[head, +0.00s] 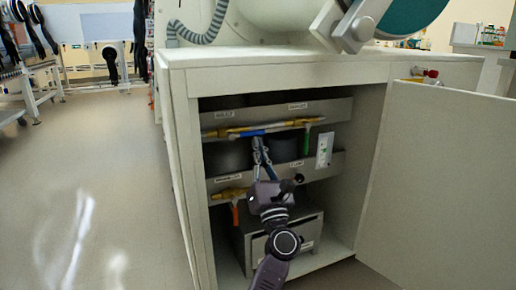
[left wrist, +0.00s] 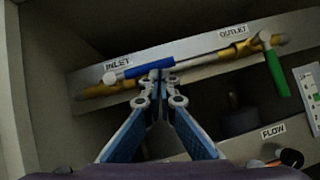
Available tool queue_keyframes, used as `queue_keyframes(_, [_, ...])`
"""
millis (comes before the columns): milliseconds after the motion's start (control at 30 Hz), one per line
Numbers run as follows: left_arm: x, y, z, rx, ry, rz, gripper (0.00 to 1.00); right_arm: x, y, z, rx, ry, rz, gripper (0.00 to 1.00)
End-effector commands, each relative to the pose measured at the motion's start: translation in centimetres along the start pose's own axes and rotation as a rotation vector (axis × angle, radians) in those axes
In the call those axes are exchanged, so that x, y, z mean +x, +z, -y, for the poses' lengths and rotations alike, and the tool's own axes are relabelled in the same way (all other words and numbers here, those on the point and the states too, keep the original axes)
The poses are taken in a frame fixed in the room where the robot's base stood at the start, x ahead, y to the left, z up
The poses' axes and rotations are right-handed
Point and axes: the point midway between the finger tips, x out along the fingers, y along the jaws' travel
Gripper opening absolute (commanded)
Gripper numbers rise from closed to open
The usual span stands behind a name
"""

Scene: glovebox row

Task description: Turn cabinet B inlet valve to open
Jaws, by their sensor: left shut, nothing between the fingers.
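The inlet valve's blue lever (left wrist: 150,69) is under the INLET label in the left wrist view. It lies along the yellow and grey pipe, and shows also in the head view (head: 252,132). My left gripper (left wrist: 154,76) is shut and empty, its fingertips at the lower edge of the blue lever; I cannot tell whether they touch. In the head view the left gripper (head: 262,142) reaches into the open cabinet from below. The outlet valve's green lever (left wrist: 276,72) hangs down across the pipe, right of the blue one. My right gripper is not in view.
The open cabinet door (head: 440,185) stands at the right. A white gauge (head: 324,150) is mounted at the right. A grey box (head: 308,236) stands on the cabinet floor. The floor at left is clear.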

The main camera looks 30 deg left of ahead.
Motion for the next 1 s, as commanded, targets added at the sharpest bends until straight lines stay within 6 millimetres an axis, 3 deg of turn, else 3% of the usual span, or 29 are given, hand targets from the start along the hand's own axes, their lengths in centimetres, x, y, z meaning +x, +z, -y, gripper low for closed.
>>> queue_keyframes(167, [-1.4, -0.1, 0.1, 0.001, -0.002, -0.002, 0.00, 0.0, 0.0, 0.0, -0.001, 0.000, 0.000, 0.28])
queue_keyframes(633, [-10.5, -0.1, 0.1, 0.001, -0.003, -0.002, 0.00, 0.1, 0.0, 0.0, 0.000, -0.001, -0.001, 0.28])
queue_keyframes(800, [-11.8, -0.1, 0.0, 0.000, -0.001, -0.001, 0.00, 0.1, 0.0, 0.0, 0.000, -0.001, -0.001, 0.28])
queue_keyframes(1000, [-12.0, 0.0, 0.0, -0.001, 0.000, 0.000, 0.00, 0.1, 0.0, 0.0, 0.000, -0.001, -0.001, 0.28])
